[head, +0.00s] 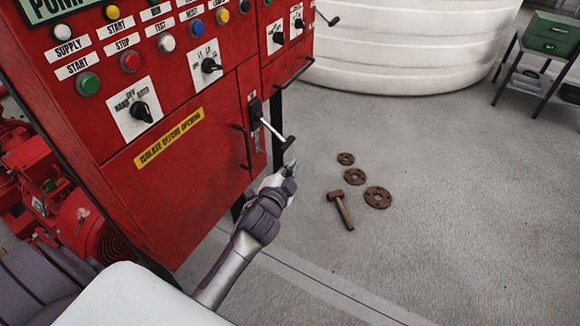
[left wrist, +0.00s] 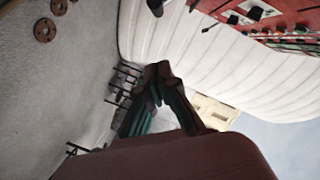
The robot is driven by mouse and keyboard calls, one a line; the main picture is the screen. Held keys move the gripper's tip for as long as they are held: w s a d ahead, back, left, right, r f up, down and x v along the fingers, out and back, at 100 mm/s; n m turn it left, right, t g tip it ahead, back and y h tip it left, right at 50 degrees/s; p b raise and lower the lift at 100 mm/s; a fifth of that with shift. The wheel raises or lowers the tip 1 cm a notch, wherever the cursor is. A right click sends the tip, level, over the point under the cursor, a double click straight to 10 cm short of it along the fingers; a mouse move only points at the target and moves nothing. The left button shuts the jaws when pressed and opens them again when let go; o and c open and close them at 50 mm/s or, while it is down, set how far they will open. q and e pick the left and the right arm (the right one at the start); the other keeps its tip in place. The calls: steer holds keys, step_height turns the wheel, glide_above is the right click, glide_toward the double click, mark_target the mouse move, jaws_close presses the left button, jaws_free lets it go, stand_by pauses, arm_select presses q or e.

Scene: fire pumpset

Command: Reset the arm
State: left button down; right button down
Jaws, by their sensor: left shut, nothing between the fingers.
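My left gripper (head: 289,168) is at the end of my left arm, in front of the lower right side of the red control cabinet (head: 190,180). It is shut and empty. It is close to the lever handle (head: 272,130) on the cabinet, just below the lever's tip; I cannot tell whether they touch. In the left wrist view the fingers (left wrist: 160,80) are closed together, and the white tank (left wrist: 215,60) is behind them. My right gripper is in neither view.
A hammer (head: 341,209) and rusty flanges (head: 378,197) lie on the grey floor right of the cabinet. A white tank (head: 400,45) stands behind. A green box (head: 551,33) sits on a stand at the upper right. Red machinery (head: 75,220) is at the left.

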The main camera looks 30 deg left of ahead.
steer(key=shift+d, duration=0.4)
arm_select(q)
steer(key=s+d+f+n+g+h+p, duration=0.15)
steer(key=s+f, duration=0.35)
steer(key=f, duration=0.5)
steer(key=s+d+f+g, duration=0.1)
steer(key=s+f+g, duration=0.3)
steer(key=f, duration=0.6)
steer(key=s+d+f+n+g+h, duration=0.1)
steer(key=s+f+g, duration=0.1)
steer(key=s+f, duration=0.6)
steer(key=s+f+n+g, duration=0.1)
steer(key=s+f+g, duration=0.1)
steer(key=s+f, duration=0.4)
steer(key=s+f+n+g+p, duration=0.1)
steer(key=s+f+g, duration=0.2)
steer(key=s, duration=1.2)
steer(key=s+f+n+g, duration=0.1)
steer(key=s+f+g, duration=0.1)
steer(key=s+f, duration=0.7)
steer(key=shift+s+d+f+n+p, duration=0.15)
steer(key=shift+s+d+n+p, duration=0.2)
steer(key=shift+s, duration=0.8)
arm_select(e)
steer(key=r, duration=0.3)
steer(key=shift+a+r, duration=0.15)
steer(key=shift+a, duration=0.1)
arm_select(q)
steer(key=shift+a+g, duration=0.1)
steer(key=shift+g, duration=0.15)
